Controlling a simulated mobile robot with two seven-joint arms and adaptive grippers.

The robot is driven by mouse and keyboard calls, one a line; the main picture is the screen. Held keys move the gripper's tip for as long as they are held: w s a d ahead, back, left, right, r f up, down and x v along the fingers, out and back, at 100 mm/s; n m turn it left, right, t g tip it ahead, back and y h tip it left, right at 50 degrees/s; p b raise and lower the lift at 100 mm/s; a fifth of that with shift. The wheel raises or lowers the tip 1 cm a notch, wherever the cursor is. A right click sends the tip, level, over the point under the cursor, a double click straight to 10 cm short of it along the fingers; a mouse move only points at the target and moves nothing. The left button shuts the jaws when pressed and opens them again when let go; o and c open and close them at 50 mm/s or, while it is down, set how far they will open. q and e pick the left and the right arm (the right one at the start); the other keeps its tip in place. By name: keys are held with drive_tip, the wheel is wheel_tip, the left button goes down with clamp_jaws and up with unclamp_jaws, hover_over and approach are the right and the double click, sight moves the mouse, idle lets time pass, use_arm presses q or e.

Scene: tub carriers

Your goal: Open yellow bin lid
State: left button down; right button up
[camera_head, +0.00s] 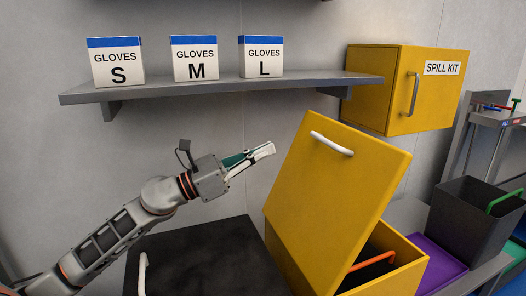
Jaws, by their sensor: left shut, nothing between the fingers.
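The yellow bin (398,267) stands at the lower right of centre. Its yellow lid (345,190) is raised and tilted, with a white handle (332,144) near its top edge. Part of the bin's dark inside shows at the right, with an orange-red bar-like thing (372,262) in it. My left gripper (268,149) is to the left of the lid's handle, apart from it. Its fingers are shut and empty. My right gripper is not in view.
A black lid (205,250) with a white handle lies left of the yellow bin. Above, a grey shelf (220,88) holds three glove boxes beside a yellow spill kit cabinet (390,90). A dark bin (470,215) and a purple surface (440,262) are at the right.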

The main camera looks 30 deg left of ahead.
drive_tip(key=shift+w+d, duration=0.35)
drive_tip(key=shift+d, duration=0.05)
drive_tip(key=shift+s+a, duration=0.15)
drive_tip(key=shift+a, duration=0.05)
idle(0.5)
